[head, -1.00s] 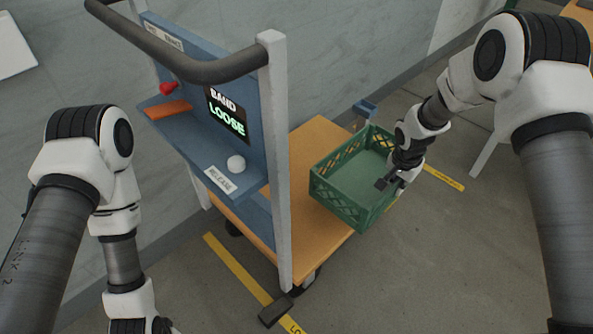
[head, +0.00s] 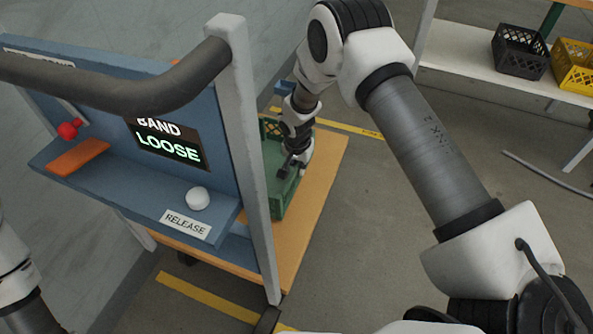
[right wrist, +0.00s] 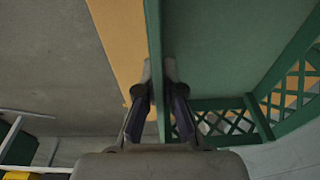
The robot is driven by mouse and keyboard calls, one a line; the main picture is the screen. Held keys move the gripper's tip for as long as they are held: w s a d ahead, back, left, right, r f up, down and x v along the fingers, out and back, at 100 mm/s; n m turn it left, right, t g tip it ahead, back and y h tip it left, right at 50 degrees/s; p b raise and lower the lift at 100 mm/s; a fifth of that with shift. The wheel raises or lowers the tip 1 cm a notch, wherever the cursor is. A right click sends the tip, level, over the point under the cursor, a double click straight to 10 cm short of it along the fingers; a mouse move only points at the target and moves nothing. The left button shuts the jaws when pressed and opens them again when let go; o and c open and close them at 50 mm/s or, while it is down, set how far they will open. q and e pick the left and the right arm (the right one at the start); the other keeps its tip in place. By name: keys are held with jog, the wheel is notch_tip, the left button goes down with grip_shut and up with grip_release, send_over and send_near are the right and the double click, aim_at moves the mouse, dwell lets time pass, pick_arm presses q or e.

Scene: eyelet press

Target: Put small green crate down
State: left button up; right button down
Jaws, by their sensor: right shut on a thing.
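The small green crate (head: 279,203) is over the orange wooden deck (head: 326,165) of the cart, partly hidden by the cart's post and my right arm. My right gripper (head: 290,170) is at the crate's right side. In the right wrist view, its two fingers (right wrist: 159,75) are on either side of the crate's green wall (right wrist: 154,40), shut on it. The crate's inside looks empty there. A strip of deck shows beside the wall; I cannot tell whether the crate touches the deck. My left gripper is out of view.
The cart's blue panel (head: 100,205) stands left of the crate, with a display reading "BAND LOOSE" (head: 168,143), a white knob (head: 197,198) and a grey post (head: 247,150). A shelf at the upper right holds a black crate (head: 519,52) and a yellow crate (head: 577,66).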

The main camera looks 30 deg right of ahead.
jog(key=shift+f, duration=0.35)
jog(key=c, duration=1.3)
grip_release()
jog(key=r+p, duration=0.1)
jog(key=r, duration=0.3)
jog(key=s+r+p, duration=0.1)
jog(key=r+p, duration=0.1)
jog(key=r, duration=0.2)
jog(key=a+r+p, duration=0.1)
jog(key=r, duration=0.3)
jog(key=shift+s+a+r, duration=0.1)
jog(key=shift+s+r, duration=0.05)
jog(key=shift+s, duration=0.05)
jog(key=s+a+f+n+y, duration=0.1)
jog(key=s+a+f+n, duration=0.15)
jog(key=s+f, duration=0.6)
jog(key=s+f+n, duration=0.1)
jog(key=s+n, duration=0.1)
jog(key=s, duration=0.6)
jog(key=s+f+n+g, duration=0.1)
jog(key=s+f+n, duration=0.1)
jog(key=s, duration=0.6)
jog(key=s+f+n, duration=0.2)
jog(key=s, duration=0.6)
jog(key=shift+s+a+f+n, duration=0.2)
jog(key=shift+s+a+n, duration=0.1)
jog(key=shift+n, duration=0.05)
